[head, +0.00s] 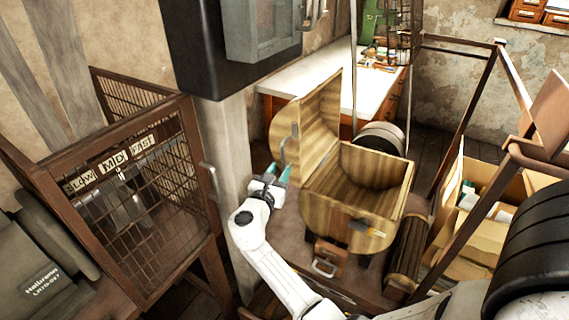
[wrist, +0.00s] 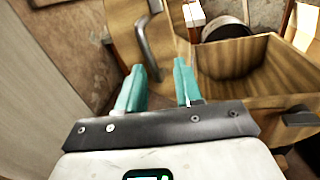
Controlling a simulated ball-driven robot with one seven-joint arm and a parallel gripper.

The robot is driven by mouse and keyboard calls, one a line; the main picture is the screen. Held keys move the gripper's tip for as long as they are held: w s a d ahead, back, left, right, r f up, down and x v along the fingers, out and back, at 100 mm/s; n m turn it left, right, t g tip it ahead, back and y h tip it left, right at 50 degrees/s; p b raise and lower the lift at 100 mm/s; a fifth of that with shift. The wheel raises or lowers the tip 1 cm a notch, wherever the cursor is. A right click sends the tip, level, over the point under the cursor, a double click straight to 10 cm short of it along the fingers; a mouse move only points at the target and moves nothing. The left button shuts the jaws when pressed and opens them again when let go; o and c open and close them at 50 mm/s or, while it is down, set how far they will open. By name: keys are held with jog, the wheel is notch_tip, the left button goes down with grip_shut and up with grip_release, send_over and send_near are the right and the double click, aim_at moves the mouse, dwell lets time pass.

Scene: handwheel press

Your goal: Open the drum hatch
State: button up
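The wooden drum (head: 385,175) stands right of my gripper, with its hollow inside showing. Its hatch (head: 318,115) is swung up and stands raised at the drum's left side. A grey bar handle (head: 283,150) sits on the hatch's outer left side; it also shows in the wrist view (wrist: 148,48). My gripper (head: 279,174) is just below the handle. In the wrist view its teal fingers (wrist: 160,78) are apart with nothing between them, and the handle lies beyond the fingertips. A dark latch (head: 366,228) sits on the drum's front.
A rusty mesh cage (head: 140,180) stands on the left, beside a grey post (head: 225,150). A white-topped bench (head: 320,88) is behind the drum. A cardboard box (head: 480,215) and brown metal frame bars (head: 470,110) are on the right.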

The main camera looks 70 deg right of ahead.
jog(key=shift+a, duration=1.15)
jog(key=s+a+f+m+y, duration=0.9)
jog(key=s+a+f+m, duration=0.15)
jog(key=s+m, duration=0.2)
jog(key=s+a+f+m+y, duration=0.1)
jog(key=s+a+m+y, duration=0.2)
jog(key=a, duration=0.6)
jog(key=s+a+f+m+y, duration=0.1)
jog(key=s+a+m+y, duration=0.2)
jog(key=a+y, duration=0.3)
jog(key=s+a, duration=0.1)
jog(key=a, duration=0.3)
jog(key=shift+f, duration=0.25)
jog(key=shift+d, duration=0.1)
